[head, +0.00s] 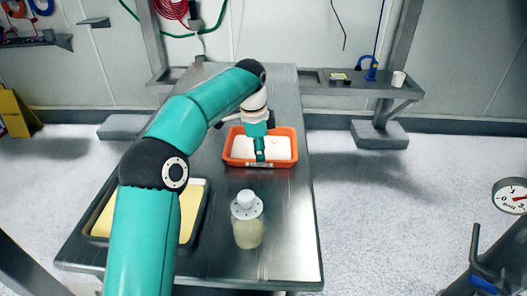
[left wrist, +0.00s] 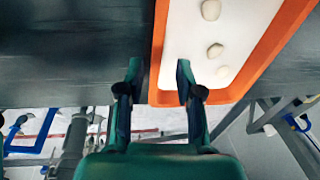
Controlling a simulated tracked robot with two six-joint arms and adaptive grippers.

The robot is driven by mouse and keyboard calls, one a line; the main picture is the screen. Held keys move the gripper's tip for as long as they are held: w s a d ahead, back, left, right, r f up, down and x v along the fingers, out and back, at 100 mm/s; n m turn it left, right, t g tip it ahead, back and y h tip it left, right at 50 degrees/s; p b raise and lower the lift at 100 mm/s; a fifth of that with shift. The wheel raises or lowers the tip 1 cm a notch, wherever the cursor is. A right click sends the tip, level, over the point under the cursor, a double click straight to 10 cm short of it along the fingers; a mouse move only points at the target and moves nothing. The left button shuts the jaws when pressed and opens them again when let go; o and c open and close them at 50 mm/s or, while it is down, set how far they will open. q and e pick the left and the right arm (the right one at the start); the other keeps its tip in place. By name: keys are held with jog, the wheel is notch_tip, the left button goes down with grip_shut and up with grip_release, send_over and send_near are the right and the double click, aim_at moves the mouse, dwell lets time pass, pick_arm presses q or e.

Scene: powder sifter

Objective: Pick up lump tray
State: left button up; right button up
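The lump tray (head: 291,161) is a shallow orange tray with a white inside, lying on the far half of the metal table. A few pale lumps (left wrist: 215,50) lie in it. My left gripper (head: 260,155) points down at the tray's near side. In the left wrist view, my left gripper (left wrist: 159,80) has its fingers apart with nothing clamped between them. One finger shows outside the orange wall (left wrist: 158,50) and the other overlaps the tray's corner area. I cannot tell whether either touches the wall. My right gripper is not in view.
A clear jar (head: 247,228) with a perforated lid stands on the near part of the metal table (head: 295,230). A dark-rimmed tray of yellow material (head: 197,200) lies left, partly behind my arm. A side shelf (head: 425,93) holds a white cup (head: 398,79). The table's right side is clear.

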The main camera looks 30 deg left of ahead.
aim_at(262, 166)
pick_arm(q)
jog(key=f, duration=0.2)
jog(key=w+f, duration=0.1)
jog(key=f, duration=0.1)
jog(key=shift+f, duration=0.35)
grip_shut()
jog(key=shift+r, duration=0.1)
